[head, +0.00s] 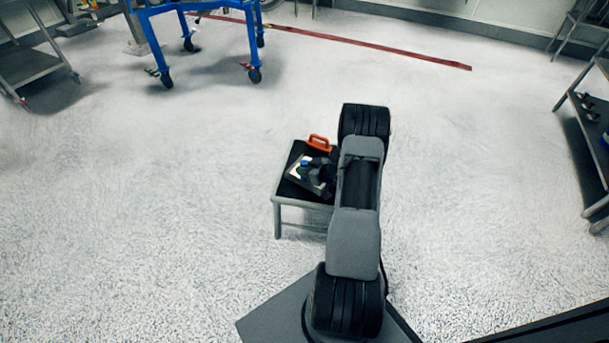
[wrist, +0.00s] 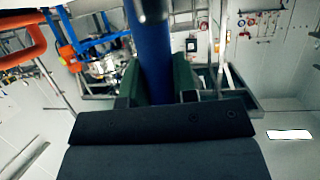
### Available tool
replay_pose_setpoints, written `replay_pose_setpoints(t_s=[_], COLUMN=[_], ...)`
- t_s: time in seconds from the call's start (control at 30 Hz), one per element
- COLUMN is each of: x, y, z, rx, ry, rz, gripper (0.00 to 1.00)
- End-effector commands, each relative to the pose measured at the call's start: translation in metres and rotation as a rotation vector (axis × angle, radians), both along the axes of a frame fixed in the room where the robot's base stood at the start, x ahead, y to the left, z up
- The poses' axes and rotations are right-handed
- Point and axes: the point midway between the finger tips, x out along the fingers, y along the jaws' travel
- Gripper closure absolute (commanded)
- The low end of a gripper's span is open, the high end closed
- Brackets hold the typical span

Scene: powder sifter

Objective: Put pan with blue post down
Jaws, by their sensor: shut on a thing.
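The pan (head: 297,172) shows as a small pale, shiny piece over the black top of a small table (head: 285,190) in the head view. Its blue post (head: 304,162) stands up beside my gripper (head: 316,172). In the wrist view the blue post (wrist: 150,45) runs between the two green finger pads, and my gripper (wrist: 157,85) is shut on it. My gripper and arm hide part of the pan and the table's right side. I cannot tell whether the pan touches the tabletop.
An orange handle (head: 319,142) stands at the table's back edge and shows at the wrist view's left (wrist: 22,40). A blue wheeled frame (head: 200,8) stands far back. Shelves (head: 590,120) line the right. The floor around the table is clear.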

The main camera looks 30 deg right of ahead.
Motion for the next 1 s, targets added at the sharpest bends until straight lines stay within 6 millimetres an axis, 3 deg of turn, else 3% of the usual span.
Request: replay_pose_setpoints(t_s=[0.03,0.17,0.63,0.67,0.9,1.0], x=[0.0,0.0,0.0,-0.001,-0.001,-0.001], y=[0.0,0.0,0.0,0.001,0.001,0.001], z=[-0.011,-0.025,-0.029,-0.03,-0.03,-0.03], rx=[0.001,0.0,0.0,0.001,0.001,0.001], ry=[-0.002,-0.002,-0.002,0.003,0.003,0.003], rz=[0.001,0.0,0.0,0.0,0.0,0.0], gripper=[1.0,1.0,1.0,0.71,0.48,0.48])
